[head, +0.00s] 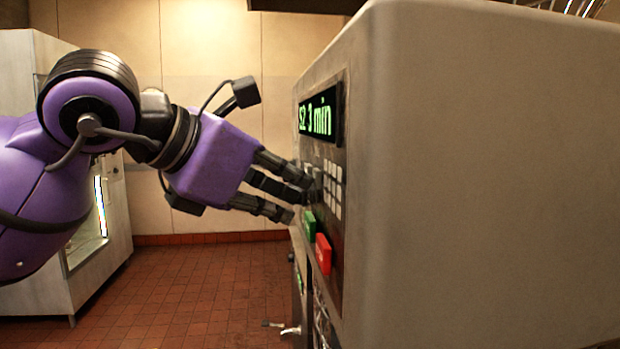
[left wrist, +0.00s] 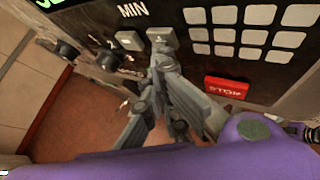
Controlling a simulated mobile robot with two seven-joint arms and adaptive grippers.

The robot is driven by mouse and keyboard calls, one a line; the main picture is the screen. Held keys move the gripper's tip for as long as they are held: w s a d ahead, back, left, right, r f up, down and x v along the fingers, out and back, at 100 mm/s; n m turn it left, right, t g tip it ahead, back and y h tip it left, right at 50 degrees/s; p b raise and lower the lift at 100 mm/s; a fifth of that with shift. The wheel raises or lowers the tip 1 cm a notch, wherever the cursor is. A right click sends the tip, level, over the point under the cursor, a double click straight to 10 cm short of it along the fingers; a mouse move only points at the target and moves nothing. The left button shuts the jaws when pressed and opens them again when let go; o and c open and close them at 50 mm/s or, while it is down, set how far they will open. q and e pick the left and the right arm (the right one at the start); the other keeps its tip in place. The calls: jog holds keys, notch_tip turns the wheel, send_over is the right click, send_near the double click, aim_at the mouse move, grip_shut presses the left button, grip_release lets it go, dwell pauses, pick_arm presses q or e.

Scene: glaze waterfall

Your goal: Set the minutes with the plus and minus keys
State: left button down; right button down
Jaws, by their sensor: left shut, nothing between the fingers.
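The display (head: 318,117) on the machine's front panel reads "S2 3 min" in green. In the left wrist view, two grey keys sit under the label "MIN": a left key (left wrist: 129,40) and a right key (left wrist: 161,35). Their symbols are too small to read surely. My left gripper (head: 300,190) reaches the panel from the left, its fingers pointing at the keys below the display. In the left wrist view the gripper (left wrist: 160,62) is shut and empty, its tips at the lower edge of the right key. Whether they touch it, I cannot tell. My right gripper is out of view.
A light number keypad (head: 334,188) lies right of the gripper. A green button (head: 309,223) and a red button (head: 323,254), marked STOP in the left wrist view (left wrist: 227,87), sit below. Dark knobs (left wrist: 108,60) are left of the keys. Open tiled floor (head: 200,290) lies left.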

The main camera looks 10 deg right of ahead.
pick_arm(q)
jog(key=shift+a, duration=0.9)
jog(key=shift+a, duration=2.5)
